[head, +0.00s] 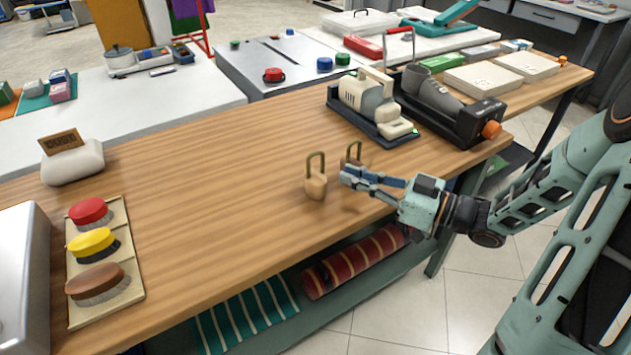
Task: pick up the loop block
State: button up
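The fingertips are just right of the nearer loop block and in front of the second one. I cannot tell whether they touch either.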

aim_at(322, 172)
jog(key=b+x, duration=0.1)
jog(key=x, duration=0.6)
jog(key=shift+a+f, duration=0.1)
jog(key=shift+a, duration=0.15)
jog(key=shift+w, duration=0.1)
jog(key=shift+c, duration=0.5)
grip_shut()
